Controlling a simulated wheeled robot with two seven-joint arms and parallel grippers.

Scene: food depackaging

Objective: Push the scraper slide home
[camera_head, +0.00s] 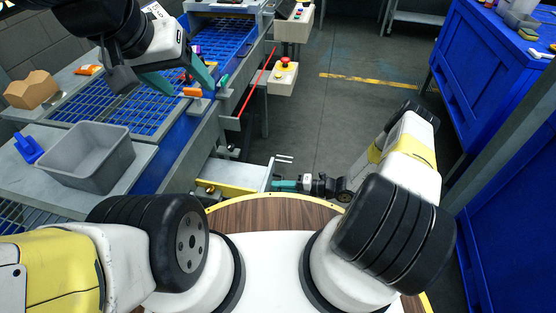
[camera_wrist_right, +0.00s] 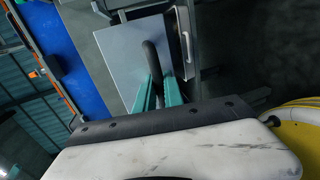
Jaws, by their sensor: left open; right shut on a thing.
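The scraper slide appears to be the pale grey plate (camera_head: 236,173) sticking out low from the side of the conveyor frame, with a yellow front edge. It also shows as a flat grey plate in the right wrist view (camera_wrist_right: 122,62). A dark curved handle (camera_wrist_right: 151,58) stands at the plate. My right gripper (camera_head: 282,184) is at the plate's right end, and its teal fingers (camera_wrist_right: 159,92) are shut on the handle. The exact contact is partly hidden. My left gripper (camera_head: 178,78) is open and empty above the blue conveyor mesh, far from the slide.
A grey bin (camera_head: 62,176) and a blue scoop-like item (camera_head: 28,148) sit on the left bench. An orange piece (camera_head: 192,91) is at the conveyor edge, with a red bar (camera_head: 257,82) and emergency-stop box (camera_head: 284,79) beyond. A blue cabinet (camera_head: 490,80) stands right; the floor between is clear.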

